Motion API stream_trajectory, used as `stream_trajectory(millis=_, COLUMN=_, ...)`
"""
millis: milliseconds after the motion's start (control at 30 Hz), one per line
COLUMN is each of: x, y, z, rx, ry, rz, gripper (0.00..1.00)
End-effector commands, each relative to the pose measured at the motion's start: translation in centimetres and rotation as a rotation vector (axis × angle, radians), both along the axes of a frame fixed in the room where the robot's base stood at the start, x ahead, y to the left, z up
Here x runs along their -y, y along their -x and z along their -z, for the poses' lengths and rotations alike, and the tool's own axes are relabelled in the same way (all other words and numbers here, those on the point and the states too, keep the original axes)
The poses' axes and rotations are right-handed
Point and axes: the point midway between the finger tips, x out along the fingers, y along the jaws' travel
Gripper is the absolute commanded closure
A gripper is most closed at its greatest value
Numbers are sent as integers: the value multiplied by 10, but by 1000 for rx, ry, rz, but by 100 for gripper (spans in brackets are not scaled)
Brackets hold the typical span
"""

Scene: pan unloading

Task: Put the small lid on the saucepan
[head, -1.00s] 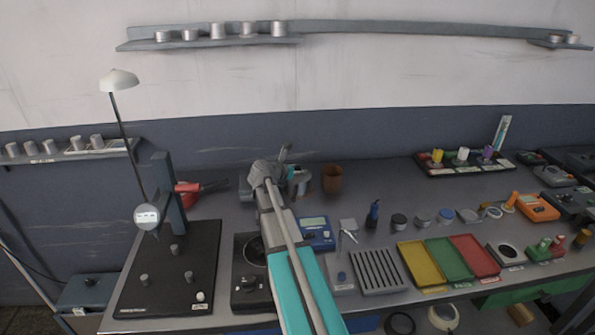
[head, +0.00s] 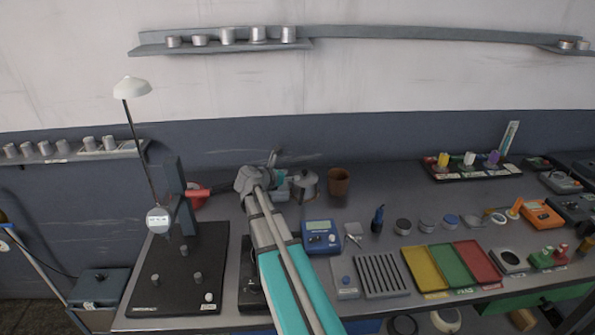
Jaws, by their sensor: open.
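A small grey metal pot (head: 304,186), which looks like the saucepan, stands toward the back of the bench, just right of my gripper. Whether a lid lies on it is too small to tell. A red pan-like thing (head: 197,195) with a dark handle lies left of my gripper, partly behind the stand. I cannot pick out the small lid with certainty. My gripper (head: 277,166) is open at the far end of my outstretched arm, left of the grey pot. Its fingers are small and partly hidden by my wrist, and I see nothing held.
A brown cup (head: 339,182) stands right of the pot. A black stand base (head: 165,285) with a tall column is at left. A blue meter (head: 320,236), yellow tray (head: 425,268) and green tray (head: 451,264) lie right of my arm. My arm covers most of a dark hotplate (head: 249,290).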

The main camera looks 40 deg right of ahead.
Motion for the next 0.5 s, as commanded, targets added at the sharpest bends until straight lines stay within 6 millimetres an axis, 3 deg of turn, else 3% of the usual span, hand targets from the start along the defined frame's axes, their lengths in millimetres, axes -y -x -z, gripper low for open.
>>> stream_trajectory(millis=200, x=-24, y=5, z=-11, rx=0, ry=0, rz=-1, gripper=35)
stream_trajectory(millis=500, x=-32, y=7, z=-13, rx=1, ry=1, rz=1, gripper=35)
